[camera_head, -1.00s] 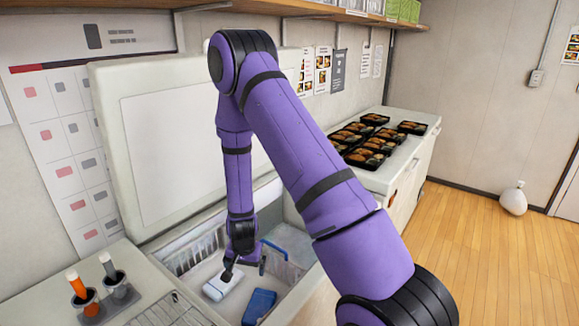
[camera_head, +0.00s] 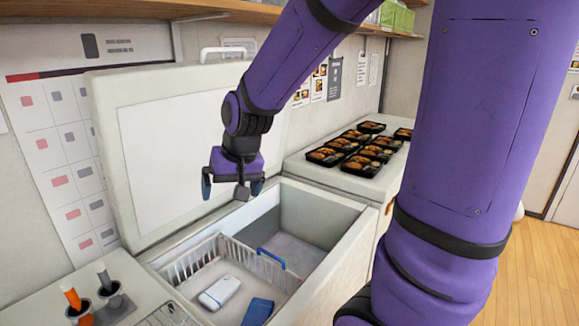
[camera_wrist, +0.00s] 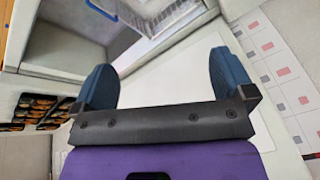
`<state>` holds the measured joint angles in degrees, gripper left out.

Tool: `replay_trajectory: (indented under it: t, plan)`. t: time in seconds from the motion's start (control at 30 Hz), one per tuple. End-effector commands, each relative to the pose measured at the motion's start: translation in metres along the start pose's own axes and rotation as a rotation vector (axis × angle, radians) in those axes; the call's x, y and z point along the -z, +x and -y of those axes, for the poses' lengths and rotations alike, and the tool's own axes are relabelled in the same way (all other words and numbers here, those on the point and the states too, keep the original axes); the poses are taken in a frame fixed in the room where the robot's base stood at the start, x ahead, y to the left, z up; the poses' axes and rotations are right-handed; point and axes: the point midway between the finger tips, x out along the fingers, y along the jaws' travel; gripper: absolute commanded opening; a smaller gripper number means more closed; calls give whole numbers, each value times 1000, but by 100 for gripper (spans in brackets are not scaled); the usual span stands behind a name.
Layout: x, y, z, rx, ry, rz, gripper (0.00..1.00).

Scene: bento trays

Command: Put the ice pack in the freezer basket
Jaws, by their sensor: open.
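The freezer basket (camera_head: 190,263) is a white wire basket with a blue handle, set inside the open chest freezer. A white pack (camera_head: 220,291) lies flat in the basket, and a blue pack (camera_head: 258,311) lies to its right; I cannot tell which one the task calls the ice pack. My gripper (camera_head: 232,188) is open and empty, above the freezer's rear edge and well above the basket. In the wrist view my gripper (camera_wrist: 158,85) shows two blue fingers spread apart with nothing between them.
The raised freezer lid (camera_head: 165,150) stands behind my gripper. Several bento trays (camera_head: 362,150) sit on the white surface at the right. Two probe-like tools in cups (camera_head: 108,290) stand at the lower left. The freezer's right compartment (camera_head: 318,225) looks empty.

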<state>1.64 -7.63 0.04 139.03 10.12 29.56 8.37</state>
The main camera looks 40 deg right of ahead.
Motion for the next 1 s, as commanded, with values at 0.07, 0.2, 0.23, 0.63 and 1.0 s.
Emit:
replay_trajectory:
  t: [0.07, 0.2, 0.23, 0.63, 1.0]
  plan:
    - [-11, -26, 0, 4, -42, -21, 100]
    - [-34, -66, -3, 1, -117, -48, 100]
    - [-40, -74, -4, -1, -132, -53, 100]
    - [-112, -150, -27, -42, -301, -122, 100]
    - [-127, -160, -34, -55, -330, -131, 100]
